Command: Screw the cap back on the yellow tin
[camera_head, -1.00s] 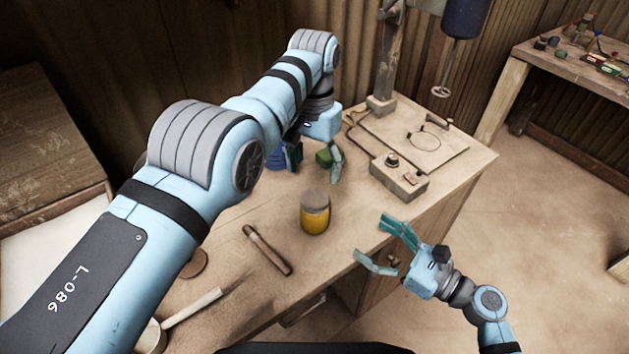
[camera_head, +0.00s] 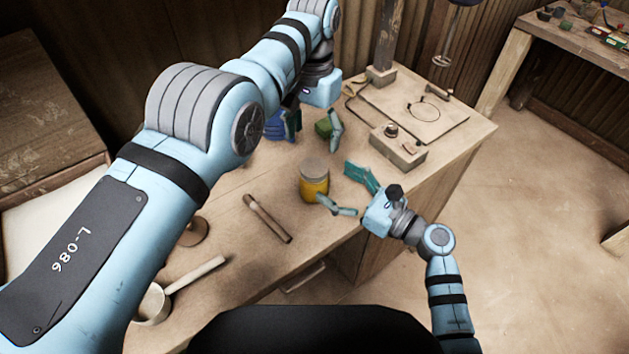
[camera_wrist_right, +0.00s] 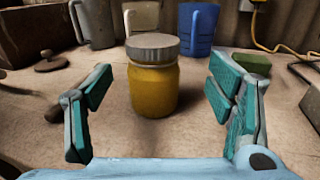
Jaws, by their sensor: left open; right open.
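The yellow tin (camera_head: 314,188) stands upright on the bench. A grey cap (camera_head: 314,168) sits on its top; whether it is screwed tight I cannot tell. The right wrist view shows the tin (camera_wrist_right: 154,90) and the ribbed cap (camera_wrist_right: 152,47) ahead, between my fingers. My right gripper (camera_head: 336,186) is open beside the tin, one finger near its lower front, and holds nothing. My left gripper (camera_head: 315,128) is open farther back over the bench, near a small green object (camera_head: 324,128) and a blue mug (camera_head: 278,126), away from the tin.
A wooden-handled tool (camera_head: 267,218) lies left of the tin. A pan with a pale handle (camera_head: 196,272) is at the front left. A press board with a small box (camera_head: 398,146) is at the right back. In the right wrist view, mugs (camera_wrist_right: 141,17) stand behind the tin.

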